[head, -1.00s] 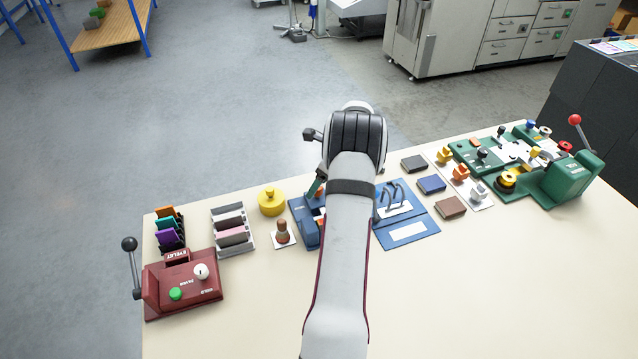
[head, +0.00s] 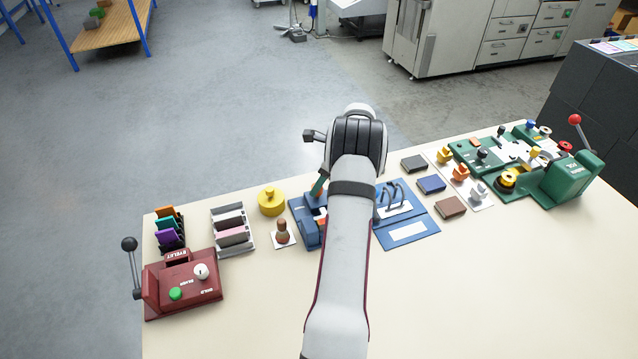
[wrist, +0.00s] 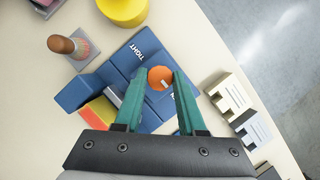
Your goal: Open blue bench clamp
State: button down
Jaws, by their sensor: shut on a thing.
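The blue bench clamp (head: 303,232) stands near the far edge of the table, partly hidden behind my arm in the head view. In the wrist view its blue body (wrist: 122,62) carries white "TIGHT" lettering, and a round orange knob (wrist: 160,77) sits on it. My gripper (wrist: 161,82) points down at the clamp. Its two green fingers stand on either side of the orange knob and are shut on it. In the head view a green finger (head: 319,184) shows beside the clamp; the grip itself is hidden.
A brown-topped stamp (head: 282,235) and a yellow round pot (head: 271,201) stand left of the clamp. A blue board (head: 408,232) with dark hooks lies right of it. A red eyelet press (head: 180,285) is at left, a green press (head: 565,178) at right. The table front is clear.

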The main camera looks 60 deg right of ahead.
jog(key=c, duration=0.5)
grip_release()
jog(key=v, duration=1.6)
